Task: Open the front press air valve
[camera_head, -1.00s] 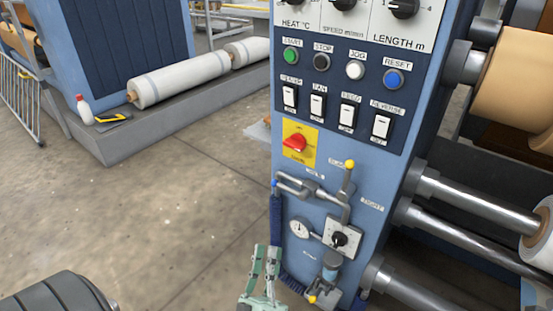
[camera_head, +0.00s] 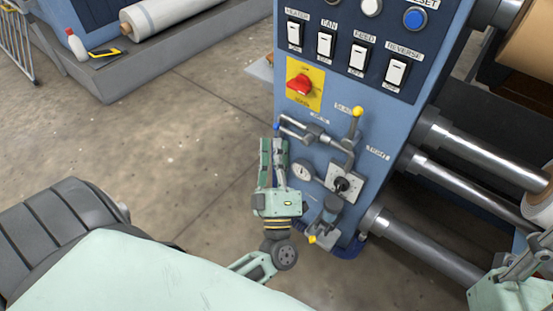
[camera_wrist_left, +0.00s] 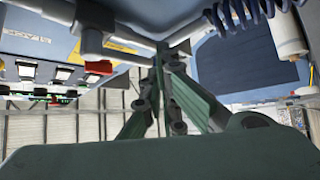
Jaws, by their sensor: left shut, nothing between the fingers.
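The blue press panel (camera_head: 300,170) carries several valves and levers below its switches. A grey pipe lever (camera_head: 300,128) with a blue tip reaches out from the panel's left edge. A yellow-tipped lever (camera_head: 356,125) stands upright beside it, and a yellow-tipped valve (camera_head: 318,240) sits lower down. My left gripper (camera_head: 274,145) is shut and empty, pointing up just below the blue tip. In the left wrist view its fingers (camera_wrist_left: 168,60) meet near a grey pipe (camera_wrist_left: 125,52); contact is unclear.
A gauge (camera_head: 303,171) and a black knob (camera_head: 341,185) sit right of my left gripper. A red switch (camera_head: 300,84) is above. Metal rollers (camera_head: 480,140) project at right. My right gripper shows partly at the lower right edge.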

